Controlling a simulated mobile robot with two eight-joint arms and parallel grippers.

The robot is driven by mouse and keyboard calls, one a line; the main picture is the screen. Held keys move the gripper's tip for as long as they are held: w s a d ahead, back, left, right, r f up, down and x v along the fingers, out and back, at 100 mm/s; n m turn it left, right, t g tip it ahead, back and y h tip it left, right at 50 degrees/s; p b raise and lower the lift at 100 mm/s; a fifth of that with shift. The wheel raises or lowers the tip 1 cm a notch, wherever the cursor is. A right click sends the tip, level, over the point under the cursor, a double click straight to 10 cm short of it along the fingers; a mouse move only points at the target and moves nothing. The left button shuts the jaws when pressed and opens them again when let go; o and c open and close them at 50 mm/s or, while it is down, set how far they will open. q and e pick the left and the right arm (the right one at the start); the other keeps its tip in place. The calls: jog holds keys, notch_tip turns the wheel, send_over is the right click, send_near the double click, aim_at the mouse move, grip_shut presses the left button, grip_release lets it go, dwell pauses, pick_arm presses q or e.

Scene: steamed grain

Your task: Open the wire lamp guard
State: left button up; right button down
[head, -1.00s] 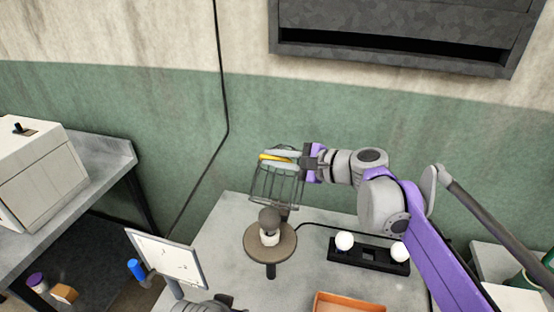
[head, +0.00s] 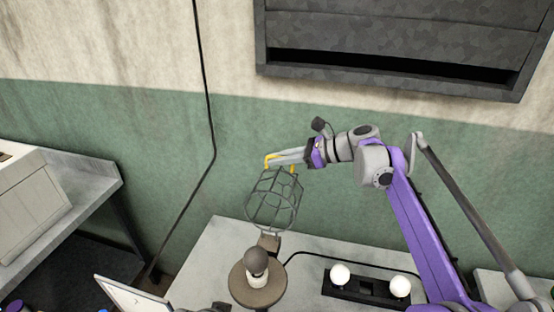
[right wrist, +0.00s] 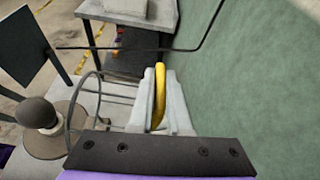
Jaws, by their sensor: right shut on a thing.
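The wire lamp guard (head: 272,201) is a grey cage with a yellow handle (head: 268,161) at its upper end. It stands tipped up behind the lamp, clear of the dark bulb (head: 256,260), and meets a bracket (head: 268,242) behind the round lamp base (head: 246,289). My right gripper (head: 285,158) is shut on the yellow handle. In the right wrist view the handle (right wrist: 160,82) lies between the pale fingers, the guard's wires (right wrist: 98,86) curve at left, and the bulb (right wrist: 37,113) stands apart from them. My left gripper is not in view.
A black holder (head: 368,290) with two white bulbs sits on the grey table (head: 210,262), right of the lamp. A pale panel (head: 128,293) stands at front left. The green wall is close behind the guard. A dark wall cabinet (head: 390,45) hangs above.

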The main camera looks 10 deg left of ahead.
jog(key=shift+w+f, duration=0.25)
jog(key=shift+w, duration=0.05)
jog(key=c, duration=0.9)
grip_release()
jog(key=v, duration=1)
jog(key=shift+w+d+r, duration=0.1)
jog(key=shift+d+r, duration=0.15)
jog(key=shift+d, duration=0.05)
